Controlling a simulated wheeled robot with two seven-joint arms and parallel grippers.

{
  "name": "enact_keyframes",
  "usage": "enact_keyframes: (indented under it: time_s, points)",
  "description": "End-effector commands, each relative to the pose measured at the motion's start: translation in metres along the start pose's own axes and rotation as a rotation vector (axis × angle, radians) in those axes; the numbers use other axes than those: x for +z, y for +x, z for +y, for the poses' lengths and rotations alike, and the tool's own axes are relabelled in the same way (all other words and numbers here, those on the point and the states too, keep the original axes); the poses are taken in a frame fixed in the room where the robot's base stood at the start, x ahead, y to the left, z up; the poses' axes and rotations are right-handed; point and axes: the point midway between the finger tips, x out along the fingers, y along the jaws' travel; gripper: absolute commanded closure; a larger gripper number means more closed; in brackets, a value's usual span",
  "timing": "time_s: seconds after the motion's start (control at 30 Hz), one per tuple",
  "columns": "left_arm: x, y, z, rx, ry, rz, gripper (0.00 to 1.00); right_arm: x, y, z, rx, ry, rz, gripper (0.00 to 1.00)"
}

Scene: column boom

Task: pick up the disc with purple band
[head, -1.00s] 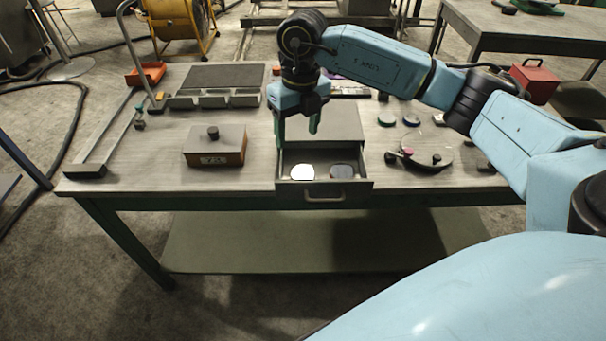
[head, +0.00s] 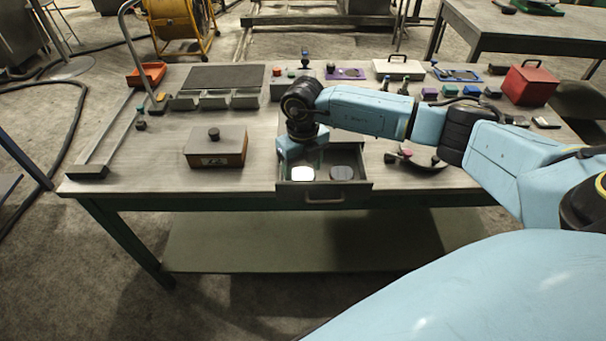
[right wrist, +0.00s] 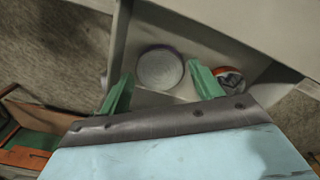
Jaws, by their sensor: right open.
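Two discs lie in the open drawer (head: 364,186). In the head view the left disc (head: 301,174) looks bright white and the right disc (head: 341,173) dark grey. In the right wrist view a pale grey disc (right wrist: 159,68) with a faintly purplish rim lies between and beyond my green fingertips. A second disc (right wrist: 232,82), with orange, white and dark patches, is partly hidden by the right-hand finger. I cannot surely match the discs between views. My right gripper (head: 302,164) is open and empty, low over the drawer; it also shows in the right wrist view (right wrist: 162,80). My left gripper is out of view.
The drawer's walls stand close around the fingers. A brown box with a black knob (head: 216,148) stands to the left. A round plate with knobs (head: 416,158) is to the right, partly behind my arm. Bins, coloured pieces and a red box (head: 530,84) line the table's back.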

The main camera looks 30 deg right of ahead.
Motion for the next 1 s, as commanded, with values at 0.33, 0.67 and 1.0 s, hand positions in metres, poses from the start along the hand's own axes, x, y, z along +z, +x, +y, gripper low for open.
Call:
enact_keyframes:
  time_s: [0.33, 0.67, 1.0]
  points:
    - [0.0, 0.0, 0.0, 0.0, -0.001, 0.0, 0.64, 0.0, 0.009, 0.0, 0.0, -0.001, -0.001, 0.38]
    - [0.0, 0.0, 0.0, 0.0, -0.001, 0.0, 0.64, 0.0, 0.008, 0.0, 0.0, -0.001, -0.001, 0.81]
    - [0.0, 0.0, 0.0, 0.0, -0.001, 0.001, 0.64, 0.001, -0.004, 0.0, 0.001, 0.0, -0.005, 0.81]
